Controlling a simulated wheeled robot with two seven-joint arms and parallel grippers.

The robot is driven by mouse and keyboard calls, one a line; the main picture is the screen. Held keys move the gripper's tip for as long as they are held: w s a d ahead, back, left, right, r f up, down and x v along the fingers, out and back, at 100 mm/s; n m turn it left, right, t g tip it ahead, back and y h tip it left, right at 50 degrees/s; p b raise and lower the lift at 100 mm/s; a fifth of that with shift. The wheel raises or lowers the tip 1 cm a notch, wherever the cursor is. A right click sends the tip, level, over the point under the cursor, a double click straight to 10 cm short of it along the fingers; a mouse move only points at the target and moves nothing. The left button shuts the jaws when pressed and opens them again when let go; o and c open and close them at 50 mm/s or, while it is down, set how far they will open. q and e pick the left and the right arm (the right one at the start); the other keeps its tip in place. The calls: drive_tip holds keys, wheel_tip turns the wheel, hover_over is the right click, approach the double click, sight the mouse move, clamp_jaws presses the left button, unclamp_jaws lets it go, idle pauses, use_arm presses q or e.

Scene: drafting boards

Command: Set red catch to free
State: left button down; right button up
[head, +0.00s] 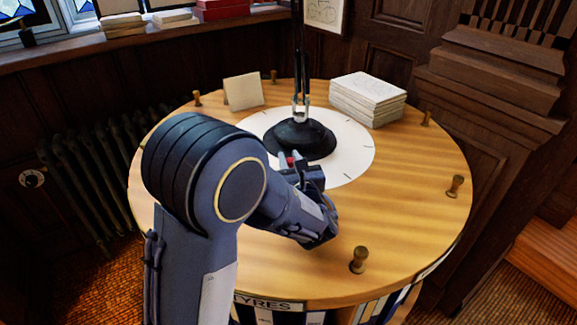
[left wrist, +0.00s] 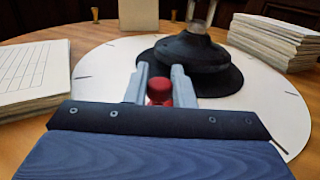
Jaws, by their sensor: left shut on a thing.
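The red catch (left wrist: 159,91) is a small red knob by the near side of a black round lamp base (left wrist: 198,60). My left gripper (left wrist: 160,72) is shut on the red catch, one grey finger on each side of it. In the head view the catch (head: 289,161) shows as a speck of red between the fingertips of my left gripper (head: 290,158). The base stands on a white disc (head: 353,152) with dark tick marks. Any marking for free is not visible, and I cannot tell which setting the catch is at. My right gripper is not in view.
The round wooden table (head: 420,200) has several small wooden pegs along its rim, one at the front (head: 359,260). A paper stack (head: 367,98) stands at the back right and a cream card (head: 243,91) at the back left. Another paper stack (left wrist: 32,75) lies left in the wrist view.

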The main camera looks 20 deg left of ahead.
use_arm(q)
drive_tip(key=shift+w+a, duration=0.15)
drive_tip(key=shift+w, duration=0.4)
drive_tip(key=shift+r, duration=0.1)
drive_tip(key=c, duration=1.6)
unclamp_jaws()
drive_tip(key=o, duration=0.3)
drive_tip(key=shift+w, duration=0.15)
drive_tip(key=shift+o, duration=0.2)
drive_tip(key=v, duration=0.8)
drive_tip(key=shift+b, duration=0.35)
